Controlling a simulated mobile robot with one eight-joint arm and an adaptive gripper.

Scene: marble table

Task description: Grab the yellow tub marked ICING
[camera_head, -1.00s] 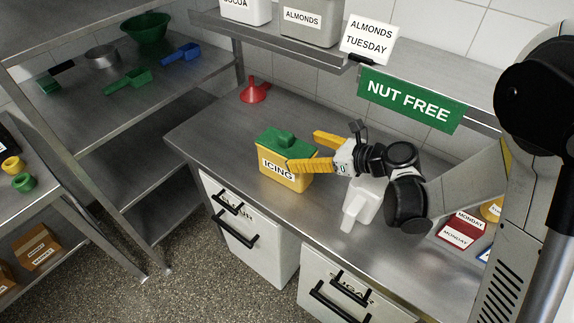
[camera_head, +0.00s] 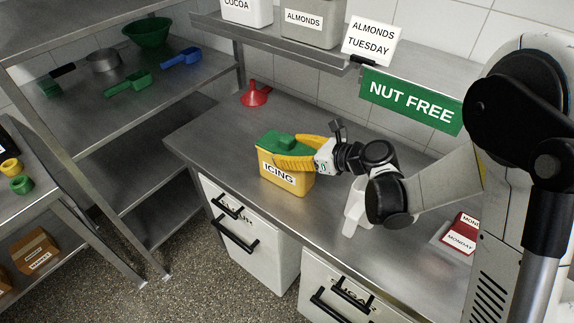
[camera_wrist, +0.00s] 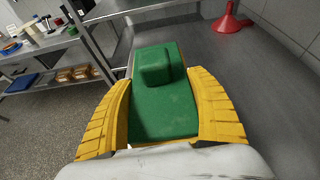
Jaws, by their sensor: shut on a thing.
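The yellow tub marked ICING (camera_head: 284,177) stands upright on the steel counter, with its green lid (camera_head: 277,143) on top. In the wrist view the green lid (camera_wrist: 162,100) fills the space between the two yellow fingers. My gripper (camera_head: 290,156) reaches in from the right and is shut on the tub, one finger on each side. In the wrist view my gripper (camera_wrist: 166,105) has a finger against each long side of the lid. The tub's sides below the lid are mostly hidden in the wrist view.
A red funnel (camera_head: 256,94) stands behind the tub near the wall. A white scoop-like item (camera_head: 357,205) lies under my arm. A green NUT FREE sign (camera_head: 411,102) hangs from the shelf above. Red-and-white packs (camera_head: 462,233) lie at the right. Counter is clear left of the tub.

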